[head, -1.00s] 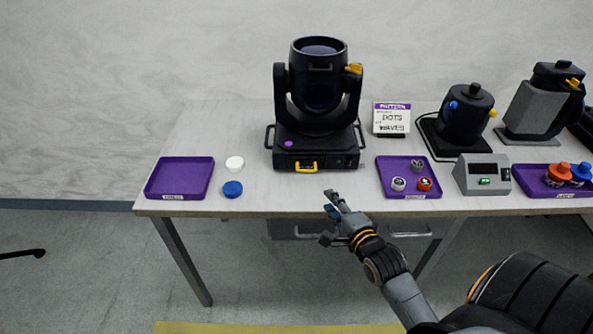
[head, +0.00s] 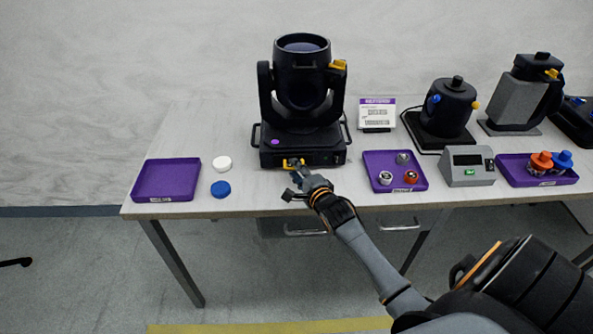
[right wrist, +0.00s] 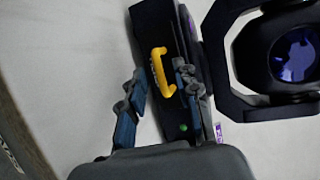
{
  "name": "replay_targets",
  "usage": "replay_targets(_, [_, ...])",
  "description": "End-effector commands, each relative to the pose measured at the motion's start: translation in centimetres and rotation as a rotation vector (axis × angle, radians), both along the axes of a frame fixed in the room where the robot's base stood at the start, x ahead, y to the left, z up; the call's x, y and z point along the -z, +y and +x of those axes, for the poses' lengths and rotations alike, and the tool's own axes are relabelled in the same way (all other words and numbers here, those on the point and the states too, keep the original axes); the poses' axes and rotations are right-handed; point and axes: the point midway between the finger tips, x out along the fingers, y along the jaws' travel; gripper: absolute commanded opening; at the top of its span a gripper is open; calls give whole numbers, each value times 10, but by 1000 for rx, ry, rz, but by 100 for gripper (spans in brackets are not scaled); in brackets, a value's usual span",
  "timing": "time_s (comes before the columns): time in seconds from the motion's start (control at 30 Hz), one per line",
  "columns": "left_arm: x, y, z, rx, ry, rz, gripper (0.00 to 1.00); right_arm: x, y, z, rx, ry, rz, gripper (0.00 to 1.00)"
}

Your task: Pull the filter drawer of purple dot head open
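The black moving head (head: 302,80) stands upright on the table. Its base has a purple dot (head: 275,142) and a yellow drawer handle (head: 293,162) low on the front. The drawer looks closed. My right gripper (head: 294,176) is at the front of the base, partly covering the handle. In the right wrist view the yellow handle (right wrist: 160,72) shows between the two spread fingers of my right gripper (right wrist: 163,92). The fingers are apart; I cannot tell whether either one touches the handle. My left gripper is not in view.
An empty purple tray (head: 166,199), a white cap (head: 222,163) and a blue cap (head: 220,189) are to the left. To the right are a purple tray (head: 378,156) with small parts, a grey box (head: 466,180) and other fixtures. The pattern card (head: 377,112) stands behind.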

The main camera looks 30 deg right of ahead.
Motion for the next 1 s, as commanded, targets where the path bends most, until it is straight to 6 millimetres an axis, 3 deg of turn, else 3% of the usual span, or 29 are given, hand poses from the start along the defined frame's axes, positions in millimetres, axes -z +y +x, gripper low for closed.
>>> replay_targets(0.3, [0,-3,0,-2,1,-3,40,0,0,2,0,-1,-1,32])
replay_targets(0.47, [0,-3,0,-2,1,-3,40,0,0,2,0,-1,-1,0])
replay_targets(0.8, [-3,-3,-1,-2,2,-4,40,0,2,-1,-1,1,1,0])
replay_targets(1.0, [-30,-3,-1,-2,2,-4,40,-3,23,-34,-2,7,8,0])
